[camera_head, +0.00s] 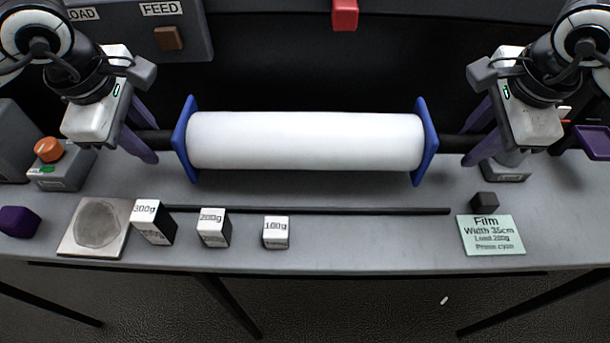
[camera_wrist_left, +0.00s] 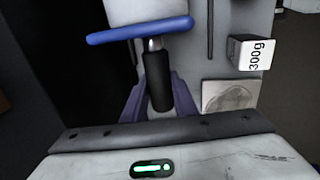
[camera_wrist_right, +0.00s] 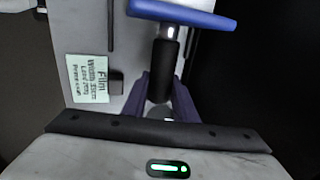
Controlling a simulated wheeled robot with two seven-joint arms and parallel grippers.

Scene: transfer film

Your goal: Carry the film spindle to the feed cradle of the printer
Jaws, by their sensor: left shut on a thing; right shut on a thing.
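The film spindle (camera_head: 305,141) carries a white roll between blue end flanges, with a black handle at each end. It lies level across the head view, over the back of the grey table. My left gripper (camera_head: 146,143) is shut on its left handle, which also shows between purple fingers in the left wrist view (camera_wrist_left: 158,82). My right gripper (camera_head: 474,146) is shut on its right handle, seen in the right wrist view (camera_wrist_right: 163,75). A grey panel (camera_head: 185,38) marked LOAD and FEED stands at the back left. I cannot make out the feed cradle.
White blocks marked 300g (camera_head: 152,222), 200g (camera_head: 213,228) and 100g (camera_head: 275,232) stand near the table's front edge. A thin dark rod (camera_head: 330,210) lies behind them. A green film card (camera_head: 490,235) lies at right; an orange-knobbed box (camera_head: 62,172) stands at left.

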